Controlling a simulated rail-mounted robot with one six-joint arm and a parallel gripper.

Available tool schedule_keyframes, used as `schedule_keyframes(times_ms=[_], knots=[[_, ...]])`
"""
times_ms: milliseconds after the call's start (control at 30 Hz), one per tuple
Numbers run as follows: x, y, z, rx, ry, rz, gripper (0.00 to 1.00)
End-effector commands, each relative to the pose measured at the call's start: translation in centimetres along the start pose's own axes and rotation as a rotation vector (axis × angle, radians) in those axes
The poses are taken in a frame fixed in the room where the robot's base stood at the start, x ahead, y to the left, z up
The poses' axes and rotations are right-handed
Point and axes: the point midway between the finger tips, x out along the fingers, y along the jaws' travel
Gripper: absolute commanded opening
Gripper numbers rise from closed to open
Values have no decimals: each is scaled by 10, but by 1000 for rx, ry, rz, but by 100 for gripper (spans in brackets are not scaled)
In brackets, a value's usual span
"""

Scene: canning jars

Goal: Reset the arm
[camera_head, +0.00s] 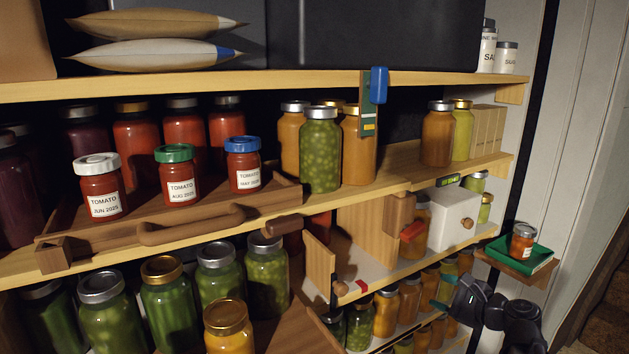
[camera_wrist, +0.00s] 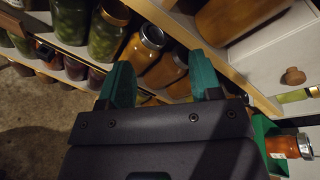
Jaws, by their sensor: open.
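My gripper (camera_head: 443,290) is at the lower right of the head view, in front of the lower shelves of jars. In the wrist view its two teal fingers (camera_wrist: 162,62) stand apart with nothing held between them. Orange jars (camera_wrist: 150,45) on a shelf show beyond the fingertips. My dark arm enters from the lower right of the head view, below a small side shelf. On that shelf a small orange-red labelled jar (camera_head: 523,242) stands upright on a green pad (camera_head: 516,255). The jar also shows in the wrist view (camera_wrist: 285,146), right of my gripper and apart from it.
Three tomato jars with white (camera_head: 98,187), green (camera_head: 177,175) and blue (camera_head: 243,165) lids stand on a wooden tray (camera_head: 190,219). A white drawer box (camera_head: 452,215) with a round knob sits above right of my gripper. Shelves of green jars (camera_head: 168,303) fill the lower left.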

Motion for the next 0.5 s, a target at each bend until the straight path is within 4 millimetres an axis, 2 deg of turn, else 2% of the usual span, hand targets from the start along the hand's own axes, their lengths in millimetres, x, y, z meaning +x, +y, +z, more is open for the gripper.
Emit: schedule_keyframes(times_ms=[267,500], knots=[[0,93,-12,-594,103,484,58],[-20,176,-11,-1092,36,1062,58]])
